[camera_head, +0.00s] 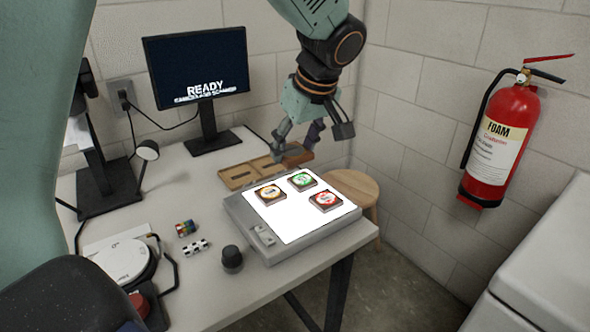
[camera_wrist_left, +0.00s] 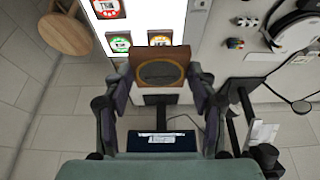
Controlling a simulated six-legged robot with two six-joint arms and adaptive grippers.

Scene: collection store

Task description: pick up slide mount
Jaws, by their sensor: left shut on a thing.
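My left gripper (camera_head: 308,150) hangs above the back of the desk, behind the light panel. In the left wrist view its two fingers (camera_wrist_left: 160,88) are shut on a brown square slide mount (camera_wrist_left: 160,70) with a dark oval middle. In the head view the fingers partly hide the held mount. Three other mounts lie flat on the lit panel: an orange one (camera_head: 270,194), a green one (camera_head: 303,180) and a red one (camera_head: 326,200). My right gripper is in neither view.
A wooden tray (camera_head: 238,179) lies behind the light panel (camera_head: 300,228). A monitor (camera_head: 197,65) stands at the back left. A puzzle cube (camera_head: 186,228), a black-and-white block (camera_head: 195,248) and a dark knob (camera_head: 232,259) are at the front. A stool (camera_head: 362,187) stands beyond the desk.

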